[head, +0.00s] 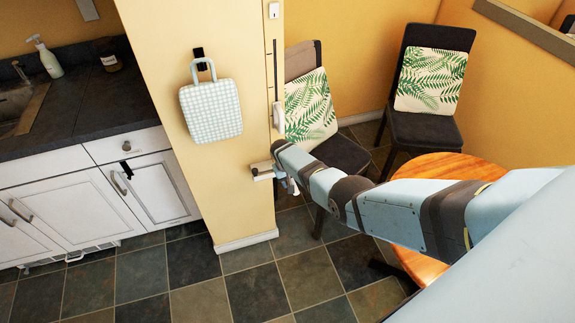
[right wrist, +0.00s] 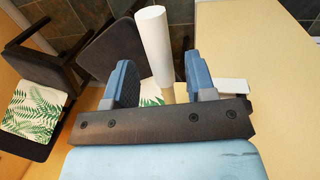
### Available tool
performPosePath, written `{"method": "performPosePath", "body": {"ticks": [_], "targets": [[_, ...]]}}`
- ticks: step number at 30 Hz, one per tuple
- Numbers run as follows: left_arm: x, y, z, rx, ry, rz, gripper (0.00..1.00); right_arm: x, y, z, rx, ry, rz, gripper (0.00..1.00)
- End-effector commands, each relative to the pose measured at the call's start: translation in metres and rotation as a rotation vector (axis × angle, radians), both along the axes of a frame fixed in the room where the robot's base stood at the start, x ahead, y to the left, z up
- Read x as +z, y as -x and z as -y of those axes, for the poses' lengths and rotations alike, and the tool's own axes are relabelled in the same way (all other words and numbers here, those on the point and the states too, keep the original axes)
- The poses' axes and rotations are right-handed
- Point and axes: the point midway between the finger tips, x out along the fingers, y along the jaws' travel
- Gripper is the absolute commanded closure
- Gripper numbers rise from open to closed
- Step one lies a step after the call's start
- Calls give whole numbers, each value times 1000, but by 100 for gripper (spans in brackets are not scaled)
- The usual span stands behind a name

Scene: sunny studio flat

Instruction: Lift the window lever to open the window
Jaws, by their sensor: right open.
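A pale lever-like bar with a white cylindrical part (head: 263,176) sticks out low at the end of the yellow wall. In the right wrist view a white cylinder (right wrist: 154,40), apparently the lever's grip, lies beyond and between my fingers. My right gripper (head: 290,185) is beside the lever in the head view, partly hidden by its own wrist. In the right wrist view its two blue fingers (right wrist: 160,85) are apart, with nothing clamped; whether they touch the cylinder I cannot tell. The window itself is not clearly visible. My left gripper is out of view.
A white vertical fitting (head: 278,115) sits above on the wall end. A checked bag-shaped item (head: 211,110) hangs on the wall. Chairs with leaf-print cushions (head: 431,80) and a round wooden table (head: 450,166) stand right. A counter (head: 80,100) is left; the floor in front is clear.

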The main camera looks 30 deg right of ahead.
Motion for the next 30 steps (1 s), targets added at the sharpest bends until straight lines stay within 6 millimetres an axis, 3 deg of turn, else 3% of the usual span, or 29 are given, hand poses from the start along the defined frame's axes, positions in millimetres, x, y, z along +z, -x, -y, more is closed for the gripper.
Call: {"method": "performPosePath", "body": {"ticks": [1, 3, 9, 15, 30], "targets": [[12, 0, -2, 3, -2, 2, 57, 18, -1, -2, 1, 1, 4, 49], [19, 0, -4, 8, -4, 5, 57, 34, -2, -6, 1, 1, 4, 49], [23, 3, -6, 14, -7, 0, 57, 74, -5, -14, 2, 1, 4, 49], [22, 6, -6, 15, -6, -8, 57, 101, -7, -19, 0, 0, 2, 49], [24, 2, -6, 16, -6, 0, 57, 110, -7, -21, 1, 0, 0, 49]]}}
